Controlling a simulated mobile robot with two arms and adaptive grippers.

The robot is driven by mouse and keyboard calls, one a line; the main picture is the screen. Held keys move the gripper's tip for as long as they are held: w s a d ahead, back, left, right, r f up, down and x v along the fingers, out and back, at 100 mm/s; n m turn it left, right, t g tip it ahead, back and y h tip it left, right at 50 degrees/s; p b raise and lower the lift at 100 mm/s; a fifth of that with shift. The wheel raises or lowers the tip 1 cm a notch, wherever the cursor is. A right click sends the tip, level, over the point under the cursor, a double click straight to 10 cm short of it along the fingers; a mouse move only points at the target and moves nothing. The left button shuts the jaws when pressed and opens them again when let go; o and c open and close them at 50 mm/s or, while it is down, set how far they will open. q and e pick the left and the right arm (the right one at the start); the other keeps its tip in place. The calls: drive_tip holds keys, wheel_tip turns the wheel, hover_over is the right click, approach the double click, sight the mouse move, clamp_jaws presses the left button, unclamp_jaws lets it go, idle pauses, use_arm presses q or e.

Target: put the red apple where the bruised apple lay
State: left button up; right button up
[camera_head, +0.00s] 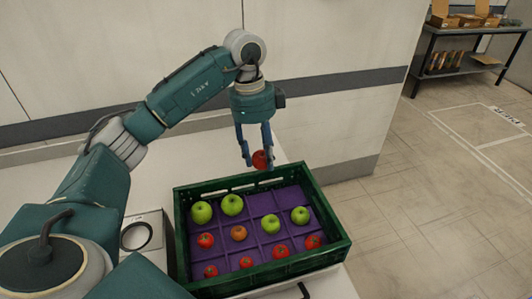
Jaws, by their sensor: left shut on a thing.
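My left gripper (256,158) is shut on a red apple (261,160) and holds it just above the back rim of the green crate (335,250). Purple dividers split the crate into cells. The back row holds two green apples (202,212) (232,205) at left; its two right cells (262,201) look empty. The middle row has a red apple (205,240), a browner, duller apple (238,233) and two green apples (270,223) (300,215). The front row holds several red apples (280,251). I cannot make out a bruise. My right gripper is not seen.
A white box (140,236) with a round, dark-rimmed opening stands left of the crate on the pale counter (120,170). A wall (340,110) rises behind. Open floor (420,200) lies at right, with a shelf (470,50) of boxes at the far right.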

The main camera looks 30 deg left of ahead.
use_arm(q)
drive_tip(key=shift+s+a+f+b, duration=0.1)
drive_tip(key=shift+f+b, duration=2.45)
drive_tip(key=shift+f, duration=1.4)
drive_tip(key=shift+a+f+b, duration=0.1)
drive_tip(key=shift+f+b, duration=2.45)
drive_tip(key=shift+f, duration=1.35)
drive_tip(key=o, duration=1.2)
drive_tip(key=shift+r, duration=0.15)
drive_tip(key=shift+r+p, duration=3)
drive_tip(key=shift+r, duration=0.4)
